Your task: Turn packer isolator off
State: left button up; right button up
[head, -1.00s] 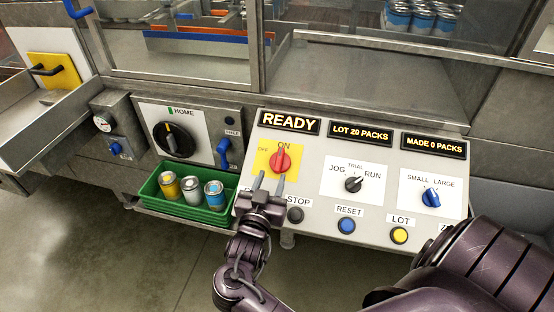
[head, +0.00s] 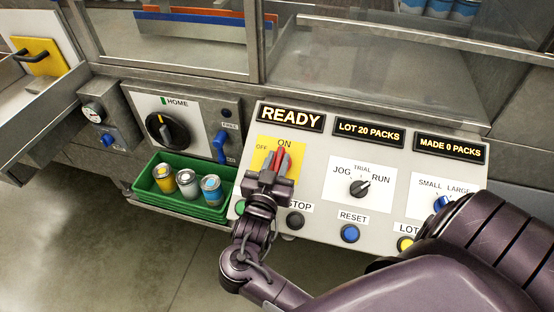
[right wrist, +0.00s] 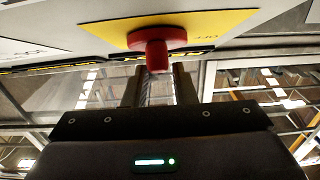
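The packer isolator is a red rotary knob (head: 280,154) on a yellow plate (head: 263,146) marked OFF and ON, with its handle pointing up toward ON. My right gripper (head: 277,160) is at the knob, its two fingers apart, one on each side of the red handle. In the right wrist view the knob (right wrist: 156,42) stands out from the yellow plate (right wrist: 195,24), its handle lying between the open fingertips (right wrist: 159,75) with a small gap visible on each side. Part of the knob is hidden by the fingers in the head view. My left gripper is not in view.
A display (head: 291,116) above the isolator reads READY. To the right are the JOG/TRIAL/RUN selector (head: 360,188) and the blue RESET button (head: 350,233). A black button (head: 295,220) is near the STOP label. A green tray (head: 151,202) with cans is at the left.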

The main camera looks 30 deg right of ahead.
jog(key=shift+d, duration=0.1)
grip_shut()
jog(key=shift+r+n+p, duration=0.15)
jog(key=shift+n+p, duration=0.25)
jog(key=shift+p, duration=0.25)
jog(key=n+t+y+p, duration=0.1)
jog(key=n+y+p, duration=0.3)
jog(key=n+p, duration=0.1)
jog(key=n+t+y+p, duration=0.1)
jog(key=n+y+p, duration=0.4)
jog(key=d+n+t+y+p, duration=0.1)
jog(key=n+y+p, duration=0.4)
jog(key=shift+r+p, duration=0.3)
jog(key=n+g+y+p, duration=0.1)
jog(key=n+y+p, duration=0.1)
jog(key=n+y, duration=0.1)
jog(key=shift+f+n+g+y+p, duration=0.15)
jog(key=shift+n+g+y+p, duration=0.45)
jog(key=shift+n+g+y, duration=0.55)
jog(key=shift+n, duration=0.25)
jog(key=shift+f, duration=0.1)
